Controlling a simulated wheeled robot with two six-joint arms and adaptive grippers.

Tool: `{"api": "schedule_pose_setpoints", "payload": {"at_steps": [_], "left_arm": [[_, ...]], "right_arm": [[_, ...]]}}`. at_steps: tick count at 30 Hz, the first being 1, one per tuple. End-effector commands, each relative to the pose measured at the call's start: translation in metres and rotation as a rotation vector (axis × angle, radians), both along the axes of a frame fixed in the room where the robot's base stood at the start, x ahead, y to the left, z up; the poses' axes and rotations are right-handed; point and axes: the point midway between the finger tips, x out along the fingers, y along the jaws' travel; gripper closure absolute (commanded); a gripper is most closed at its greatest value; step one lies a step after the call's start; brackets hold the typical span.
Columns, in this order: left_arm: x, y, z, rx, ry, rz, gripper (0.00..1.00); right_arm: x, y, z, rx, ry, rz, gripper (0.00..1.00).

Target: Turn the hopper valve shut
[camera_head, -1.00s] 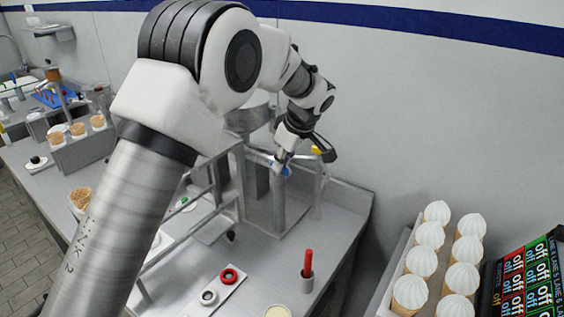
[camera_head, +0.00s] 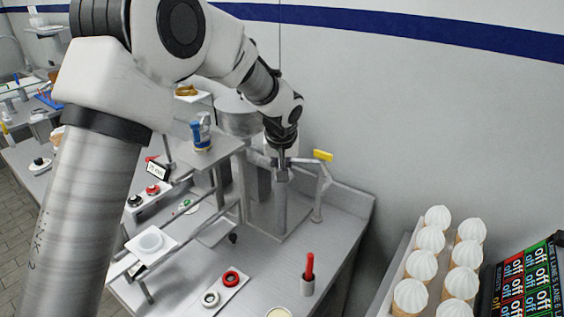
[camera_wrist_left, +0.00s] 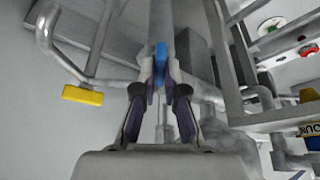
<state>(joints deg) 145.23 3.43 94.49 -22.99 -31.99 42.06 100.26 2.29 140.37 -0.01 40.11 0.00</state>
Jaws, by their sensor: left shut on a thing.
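A grey metal hopper (camera_head: 237,112) stands at the back, partly behind my left arm, with pipework below it. My left gripper (camera_head: 281,172) is at the pipes in front of the wall. In the left wrist view its fingers (camera_wrist_left: 159,82) are shut on a blue valve handle (camera_wrist_left: 161,54), whose end shows between the fingertips. The fingers hide the rest of the handle, and the head view shows no blue there. My right gripper is in neither view.
A bent pipe with a yellow handle (camera_head: 323,156) stands close right of my left gripper; it also shows in the wrist view (camera_wrist_left: 82,95). A shelf holds a blue-and-white container (camera_head: 202,135). A red-handled tool (camera_head: 309,270) stands in front. Cones (camera_head: 430,240) fill a rack at right.

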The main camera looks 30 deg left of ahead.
Motion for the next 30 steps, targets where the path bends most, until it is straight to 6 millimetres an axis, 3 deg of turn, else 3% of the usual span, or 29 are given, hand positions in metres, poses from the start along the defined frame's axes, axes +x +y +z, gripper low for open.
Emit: {"api": "schedule_pose_setpoints", "payload": {"at_steps": [15,30], "left_arm": [[-0.003,0.002,0.003,-0.005,0.009,-0.442,1.00],[-0.002,0.003,-0.002,-0.001,0.006,-0.621,1.00]], "right_arm": [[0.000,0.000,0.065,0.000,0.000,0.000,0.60],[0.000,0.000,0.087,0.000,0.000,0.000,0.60]]}}
